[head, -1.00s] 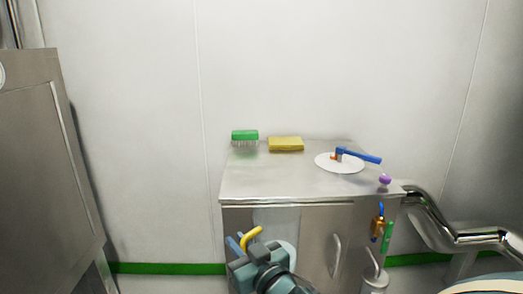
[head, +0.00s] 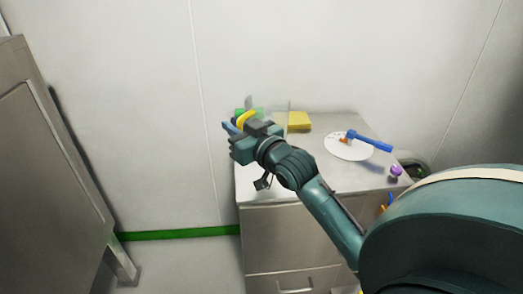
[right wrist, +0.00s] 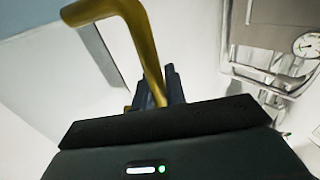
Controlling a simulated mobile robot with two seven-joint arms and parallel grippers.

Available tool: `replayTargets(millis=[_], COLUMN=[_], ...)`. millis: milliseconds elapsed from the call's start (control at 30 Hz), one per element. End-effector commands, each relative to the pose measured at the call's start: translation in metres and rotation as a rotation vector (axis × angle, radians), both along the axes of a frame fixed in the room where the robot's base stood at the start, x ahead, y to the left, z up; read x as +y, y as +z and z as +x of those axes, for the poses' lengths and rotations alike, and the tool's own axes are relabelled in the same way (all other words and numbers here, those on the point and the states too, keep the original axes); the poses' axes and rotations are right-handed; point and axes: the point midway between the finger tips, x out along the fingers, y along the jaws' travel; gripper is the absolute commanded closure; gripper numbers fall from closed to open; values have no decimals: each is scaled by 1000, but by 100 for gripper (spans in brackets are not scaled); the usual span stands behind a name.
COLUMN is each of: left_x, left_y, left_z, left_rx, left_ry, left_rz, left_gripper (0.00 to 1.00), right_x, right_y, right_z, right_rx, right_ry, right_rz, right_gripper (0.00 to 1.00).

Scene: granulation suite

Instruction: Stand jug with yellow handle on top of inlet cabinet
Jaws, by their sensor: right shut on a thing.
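The inlet cabinet (head: 350,178) is a steel cabinet with a flat top, standing against the wall. My right gripper (head: 238,126) is above the back left part of its top, shut on the yellow handle (head: 247,117) of the jug. The handle also shows large in the right wrist view (right wrist: 150,45), running down between the fingers (right wrist: 172,88). The jug's pale body is hard to make out in the head view, and my gripper partly covers it. I cannot tell whether its base touches the top. My left gripper is not in view.
The front middle of the top is bare. A steel unit (head: 45,180) stands at left.

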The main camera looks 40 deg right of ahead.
Motion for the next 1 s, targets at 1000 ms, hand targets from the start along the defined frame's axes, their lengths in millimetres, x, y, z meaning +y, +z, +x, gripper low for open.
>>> replayTargets(millis=[1000], left_x=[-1], left_y=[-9], left_z=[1], left_rx=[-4], left_ry=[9], left_rz=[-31], left_gripper=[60], right_x=[0], right_y=[-98], right_z=[-1], right_rx=[-2], right_ry=[0], right_rz=[-1], right_gripper=[100])
